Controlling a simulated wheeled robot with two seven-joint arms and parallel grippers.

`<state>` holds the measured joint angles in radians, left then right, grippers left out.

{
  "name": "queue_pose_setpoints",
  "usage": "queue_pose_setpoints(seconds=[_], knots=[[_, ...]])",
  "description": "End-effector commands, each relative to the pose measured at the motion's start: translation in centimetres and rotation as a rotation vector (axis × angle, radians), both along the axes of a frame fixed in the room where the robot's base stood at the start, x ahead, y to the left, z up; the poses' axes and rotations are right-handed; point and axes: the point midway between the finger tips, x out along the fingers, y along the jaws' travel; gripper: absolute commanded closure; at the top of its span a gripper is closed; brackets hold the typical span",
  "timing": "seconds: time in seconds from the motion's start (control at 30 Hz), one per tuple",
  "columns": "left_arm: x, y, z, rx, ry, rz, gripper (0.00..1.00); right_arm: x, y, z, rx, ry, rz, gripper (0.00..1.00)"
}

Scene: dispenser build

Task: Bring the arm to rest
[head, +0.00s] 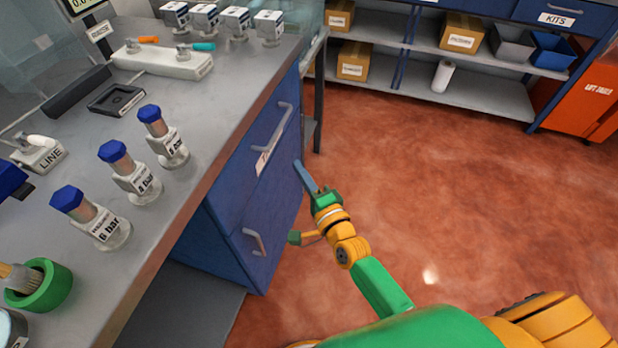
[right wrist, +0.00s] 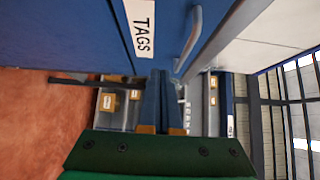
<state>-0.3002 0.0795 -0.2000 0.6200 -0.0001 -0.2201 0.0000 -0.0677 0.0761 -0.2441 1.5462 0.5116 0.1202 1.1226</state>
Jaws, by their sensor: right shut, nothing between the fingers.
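My right gripper (head: 298,164) is shut and empty, beside the front of the blue drawer cabinet (head: 228,200) and above the red floor. In the right wrist view its two fingers (right wrist: 161,75) lie together with nothing between them. The drawer front with the TAGS label (right wrist: 143,28) and its grey handle (right wrist: 190,38) is close by in that view. I cannot tell whether the fingers touch the cabinet. My right arm reaches up from the bottom of the head view. My left gripper is not in view.
The grey worktop (head: 225,105) holds several blue-capped regulators (head: 165,138), a green cup (head: 40,285) with a brush and several small boxes (head: 268,27). A lower drawer handle (head: 254,242) sticks out. Shelves (head: 400,82) with cartons stand behind. The floor (head: 480,210) to the right is clear.

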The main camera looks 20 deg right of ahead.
Motion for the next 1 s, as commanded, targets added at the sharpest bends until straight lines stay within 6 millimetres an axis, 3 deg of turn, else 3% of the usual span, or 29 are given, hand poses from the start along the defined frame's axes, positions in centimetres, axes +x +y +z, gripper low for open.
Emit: queue_pose_setpoints(seconds=[0.17,0.37,0.43,0.5,0.57,0.63,0.73,0.8,0.9,1.0], knots=[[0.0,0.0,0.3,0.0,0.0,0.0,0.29,-2.6,-0.5,0.0,0.0,0.001,0.0,1.0],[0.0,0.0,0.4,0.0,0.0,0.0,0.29,-3.3,-0.6,-0.2,-0.011,0.007,0.001,1.0],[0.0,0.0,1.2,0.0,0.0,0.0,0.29,-3.7,-0.7,-2.0,-0.096,0.059,0.008,1.0],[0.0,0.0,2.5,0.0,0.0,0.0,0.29,-5.3,-0.9,-6.2,-0.292,0.179,0.044,1.0],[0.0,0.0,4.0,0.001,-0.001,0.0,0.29,-8.2,-1.5,-11.1,-0.523,0.321,0.118,1.0],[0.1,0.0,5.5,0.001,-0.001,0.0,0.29,-13.3,-2.6,-16.7,-0.794,0.485,0.259,1.0],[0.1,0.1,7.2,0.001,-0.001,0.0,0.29,-21.9,-4.5,-22.4,-1.107,0.675,0.526,1.0],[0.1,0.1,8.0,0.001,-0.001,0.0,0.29,-27.7,-5.7,-24.7,-1.263,0.767,0.725,1.0],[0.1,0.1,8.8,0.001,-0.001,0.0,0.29,-34.3,-7.1,-26.2,-1.396,0.844,0.964,1.0],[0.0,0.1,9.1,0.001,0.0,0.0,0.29,-38.0,-8.0,-26.6,-1.455,0.873,1.109,1.0]])
